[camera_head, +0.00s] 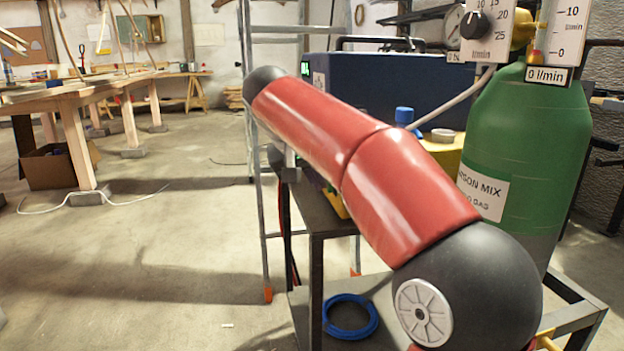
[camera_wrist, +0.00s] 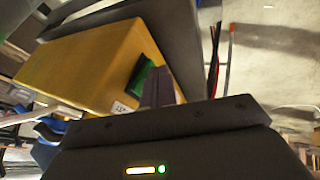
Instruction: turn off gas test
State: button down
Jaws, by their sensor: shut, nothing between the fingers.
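A yellow box (camera_wrist: 90,65) fills the upper left of the wrist view, with a small green part (camera_wrist: 142,80) on its edge and a white label (camera_wrist: 121,109). My gripper (camera_wrist: 162,82) is shut and empty. Its dark fingers are close beside the green part; I cannot tell if they touch it. In the head view my gripper is hidden behind my red arm. A green gas cylinder (camera_head: 525,145) stands at right, with a black flow knob (camera_head: 475,25), a round gauge (camera_head: 453,22) and two displays, one reading 0 l/min (camera_head: 548,75).
A dark blue machine (camera_head: 385,95) sits on a dark cart (camera_head: 315,215); a blue-capped item (camera_head: 404,115) and a pale hose are near it. A ladder (camera_head: 262,200) stands left of the cart. A wooden workbench (camera_head: 80,95) is farther left.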

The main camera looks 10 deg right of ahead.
jog(key=shift+d+f+h, duration=0.15)
jog(key=shift+d+h, duration=0.05)
jog(key=shift+h, duration=0.2)
jog(key=shift+r+p, duration=0.9)
jog(key=shift+p, duration=0.25)
